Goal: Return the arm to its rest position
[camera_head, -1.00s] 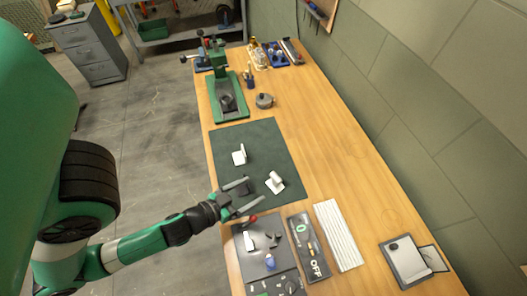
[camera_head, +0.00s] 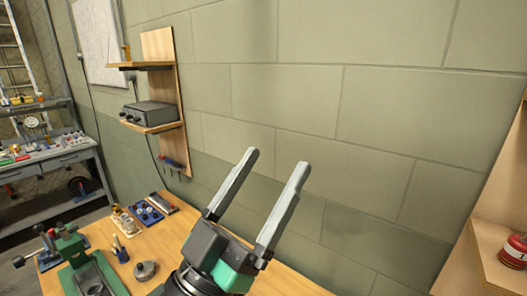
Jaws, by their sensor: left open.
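My left gripper (camera_head: 272,177) is raised in the lower middle of the head view, in front of the block wall. Its two long grey fingers point up and stand well apart, with nothing between them. Its dark and green body hides part of the wooden workbench (camera_head: 290,284) below. My right gripper is not in the picture.
On the bench at lower left are a green press (camera_head: 88,270), a round grey part (camera_head: 145,269) and a blue tray (camera_head: 147,213). A wall shelf (camera_head: 153,124) holds a grey box. A red canister (camera_head: 515,251) stands on a shelf at right.

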